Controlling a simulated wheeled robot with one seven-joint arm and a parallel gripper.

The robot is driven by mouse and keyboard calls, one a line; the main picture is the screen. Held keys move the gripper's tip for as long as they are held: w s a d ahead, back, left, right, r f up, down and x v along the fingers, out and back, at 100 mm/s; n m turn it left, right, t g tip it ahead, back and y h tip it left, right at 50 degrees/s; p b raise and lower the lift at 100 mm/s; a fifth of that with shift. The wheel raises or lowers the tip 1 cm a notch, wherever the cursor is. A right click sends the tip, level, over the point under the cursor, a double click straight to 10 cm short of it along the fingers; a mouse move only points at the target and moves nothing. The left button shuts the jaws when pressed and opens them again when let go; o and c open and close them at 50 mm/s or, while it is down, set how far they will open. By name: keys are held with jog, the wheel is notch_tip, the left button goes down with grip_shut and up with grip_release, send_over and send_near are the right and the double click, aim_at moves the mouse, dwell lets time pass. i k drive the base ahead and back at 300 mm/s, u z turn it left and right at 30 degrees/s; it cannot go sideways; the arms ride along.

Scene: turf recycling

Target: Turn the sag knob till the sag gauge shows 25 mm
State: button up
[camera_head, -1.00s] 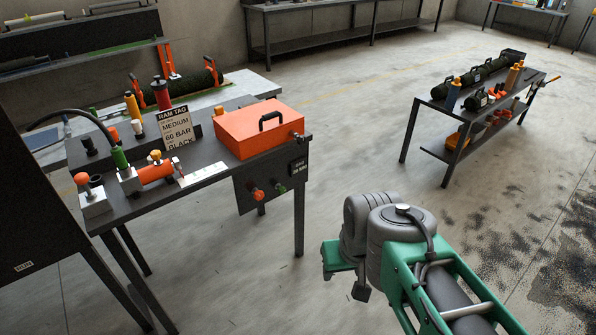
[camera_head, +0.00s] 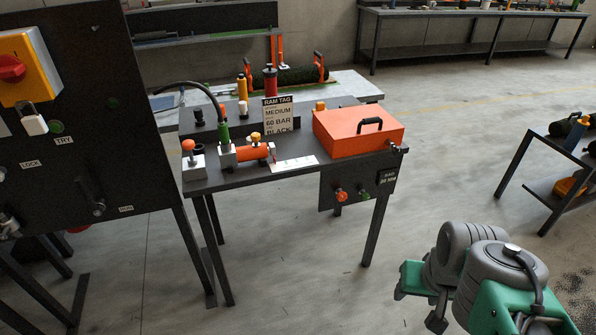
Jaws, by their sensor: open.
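No part is readable as the sag knob or sag gauge. On the dark panel under the right end of the bench, a red knob (camera_head: 341,195) and a green knob (camera_head: 363,195) stick out, beside a small dark plate (camera_head: 387,178) with white text too small to read surely. My gripper (camera_head: 418,310) is at the lower right, seen from behind, with its two dark fingers apart and nothing seen between them. It is in front of the bench and to its right, well apart from the knobs. Part of it is hidden by my arm.
The bench (camera_head: 240,180) carries an orange box (camera_head: 357,135), a RAM TAG card (camera_head: 277,117) and an orange cylinder (camera_head: 252,154). A dark cabinet (camera_head: 85,110) with a red switch (camera_head: 12,68) stands left. A trolley (camera_head: 545,195) is right. Floor before the bench is clear.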

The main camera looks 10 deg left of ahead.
aim_at(341, 196)
jog(key=z, duration=1.3)
jog(key=i, duration=1)
jog(key=u, duration=3.45)
